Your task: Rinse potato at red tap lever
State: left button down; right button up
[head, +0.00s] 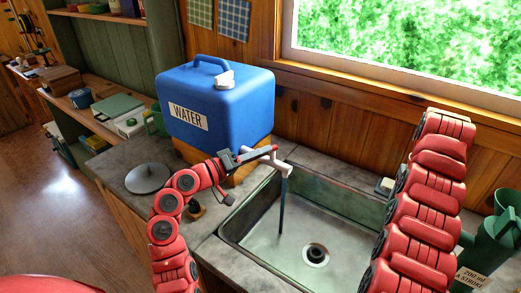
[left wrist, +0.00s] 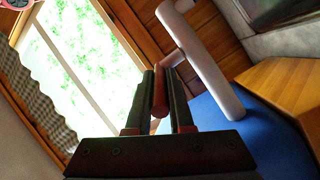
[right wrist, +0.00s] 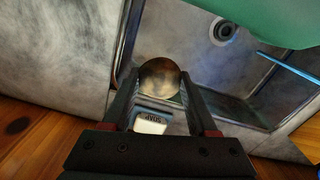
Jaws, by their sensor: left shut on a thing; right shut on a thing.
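My left gripper (head: 262,154) is shut on the red tap lever (left wrist: 159,98), which sits between its fingers in the left wrist view. The white tap (head: 282,165) juts from below the blue water container (head: 222,105) over the sink (head: 258,240). A thin blue stream (head: 282,208) runs from its spout down to the sink floor. My right gripper (right wrist: 160,88) is shut on the brown potato (right wrist: 160,72). In the right wrist view the potato is over the sink's edge area, apart from the stream. The right gripper and potato are hidden in the head view.
The drain (head: 315,254) lies in the sink floor. A soap block (head: 385,186) sits on the sink's back right rim. A green pump jug (head: 490,245) stands on the right. A grey disc (head: 147,178) lies on the left counter. A window (head: 410,45) is behind.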

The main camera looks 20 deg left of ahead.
pick_arm(q)
jog(key=c, duration=0.8)
grip_release()
pick_arm(e)
notch_tip(320, 180, down, 2)
jog(key=shift+f+b, duration=0.1)
jog(key=shift+b, duration=1)
pick_arm(q)
jog(key=v, duration=1.2)
